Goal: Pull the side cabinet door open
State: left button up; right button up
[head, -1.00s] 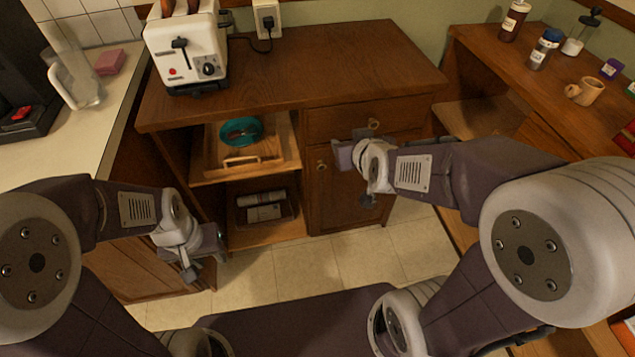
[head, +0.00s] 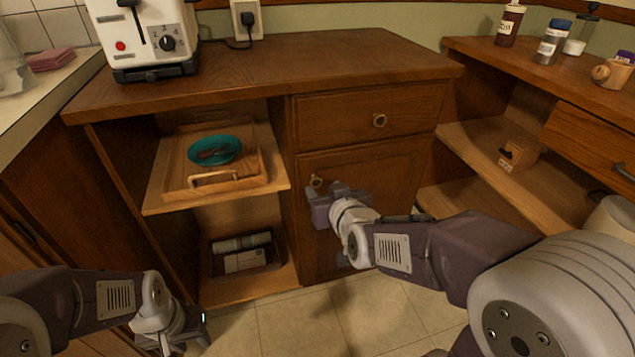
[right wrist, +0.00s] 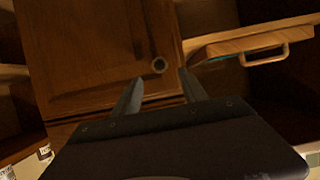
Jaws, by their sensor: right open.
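The side cabinet door (head: 392,180) is a brown wooden panel below a drawer, and it looks shut. Its round brass knob (head: 316,181) is at the door's upper left. In the right wrist view the knob (right wrist: 159,66) lies just beyond and between the two fingertips. My right gripper (head: 322,198) is open and empty in front of the door, close to the knob; I cannot tell whether it touches. In the right wrist view its fingers (right wrist: 160,88) point at the door. My left gripper (head: 180,330) hangs low at the left, and its jaws are too unclear to read.
The drawer (head: 368,115) above has its own knob. Open shelves to the left hold a wooden tray (head: 225,185) with a teal bowl (head: 214,150) and a dark bin (head: 244,258). A toaster (head: 150,35) stands on top. Tiled floor (head: 300,325) is free in front.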

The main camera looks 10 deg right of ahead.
aim_at(317, 182)
jog(key=w+p, duration=0.2)
jog(key=p, duration=0.1)
jog(key=w+f, duration=0.2)
jog(key=w, duration=0.1)
jog(key=shift+w+a+f+b, duration=0.1)
jog(key=shift+w+f+b, duration=0.15)
jog(key=shift+f+b, duration=0.1)
jog(key=shift+w, duration=0.45)
grip_shut()
dwell(0.6)
